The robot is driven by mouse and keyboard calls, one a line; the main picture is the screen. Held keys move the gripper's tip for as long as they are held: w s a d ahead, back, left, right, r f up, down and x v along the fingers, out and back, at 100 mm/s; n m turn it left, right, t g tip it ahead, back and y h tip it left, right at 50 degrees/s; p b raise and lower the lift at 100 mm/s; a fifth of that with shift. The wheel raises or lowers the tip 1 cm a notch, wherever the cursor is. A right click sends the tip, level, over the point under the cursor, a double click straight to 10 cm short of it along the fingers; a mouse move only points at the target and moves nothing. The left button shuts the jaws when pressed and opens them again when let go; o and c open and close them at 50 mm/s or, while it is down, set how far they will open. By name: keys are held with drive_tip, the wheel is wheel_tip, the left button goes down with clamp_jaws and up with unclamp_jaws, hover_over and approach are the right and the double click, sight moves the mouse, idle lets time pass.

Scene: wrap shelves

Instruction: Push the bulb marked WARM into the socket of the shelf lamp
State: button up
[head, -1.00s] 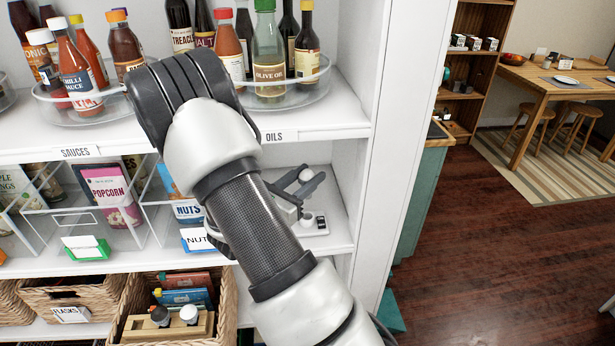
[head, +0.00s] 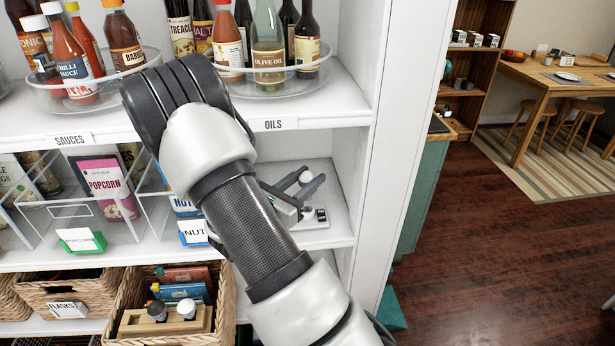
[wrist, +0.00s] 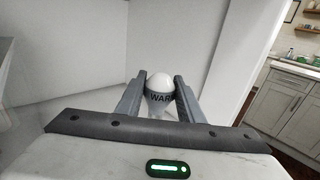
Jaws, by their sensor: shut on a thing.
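The bulb marked WARM (wrist: 158,86) is white with a dark band of lettering; it stands upright between my fingers in the wrist view. In the head view the bulb (head: 305,177) is small and pale between the fingertips. My gripper (head: 300,186) is shut on it, inside the right-hand bay under the OILS shelf. The shelf lamp (head: 319,217), a small white base with a dark switch, stands on the bay floor below the gripper. Its socket shows in part just beneath the fingers. Whether the bulb's lower end touches the socket is hidden.
A clear bin with a NUTS packet (head: 187,207) stands left of the bay, partly behind my arm. Bottles on a turntable stand on the shelf above (head: 330,112). The bay's right wall (head: 342,190) is close. A basket below holds a wooden rack (head: 190,327) with two rounded items.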

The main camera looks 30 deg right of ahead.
drive_tip(key=shift+f+b, duration=0.65)
drive_tip(key=shift+f, duration=0.6)
drive_tip(key=shift+f+b, duration=1.2)
drive_tip(key=shift+f, duration=0.55)
idle(0.5)
drive_tip(key=o, duration=1.1)
drive_tip(key=shift+o, duration=0.2)
drive_tip(key=shift+a, duration=0.1)
drive_tip(key=p+v, duration=0.1)
drive_tip(key=v, duration=1.6)
drive_tip(key=shift+s, duration=0.1)
